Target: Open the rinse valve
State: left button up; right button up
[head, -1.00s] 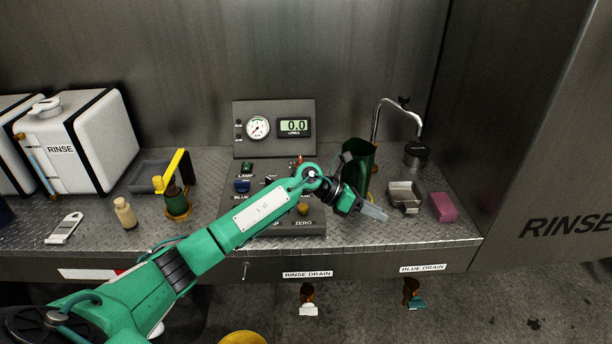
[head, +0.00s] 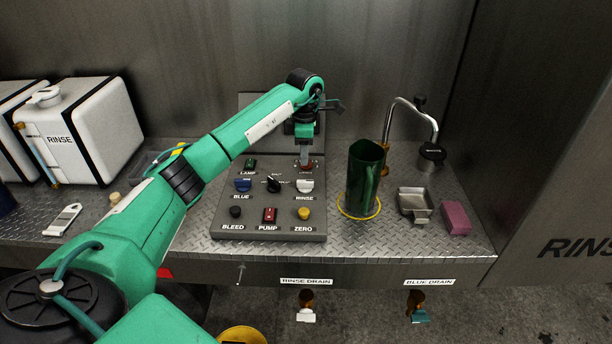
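The control panel (head: 225,222) lies on the metal bench. Its white RINSE valve knob (head: 304,185) sits on the right side, above the RINSE label. The blue BLUE knob (head: 243,185) is on the left, with a black selector knob (head: 273,184) between them. My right gripper is out of view.
A green jug (head: 364,180) stands in a yellow ring right of the panel. Beyond it are a tap (head: 432,152), a metal tray (head: 414,202) and a pink sponge (head: 456,218). The white RINSE tank (head: 85,130) stands at left. My arm hides the gauge display.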

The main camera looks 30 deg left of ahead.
aim_at(305, 181)
pick_arm(q)
notch_tip(305, 181, down, 9)
jog(key=shift+w+d+f+p, duration=0.1)
jog(key=shift+p, duration=1.15)
jog(key=shift+f, duration=0.45)
grip_shut()
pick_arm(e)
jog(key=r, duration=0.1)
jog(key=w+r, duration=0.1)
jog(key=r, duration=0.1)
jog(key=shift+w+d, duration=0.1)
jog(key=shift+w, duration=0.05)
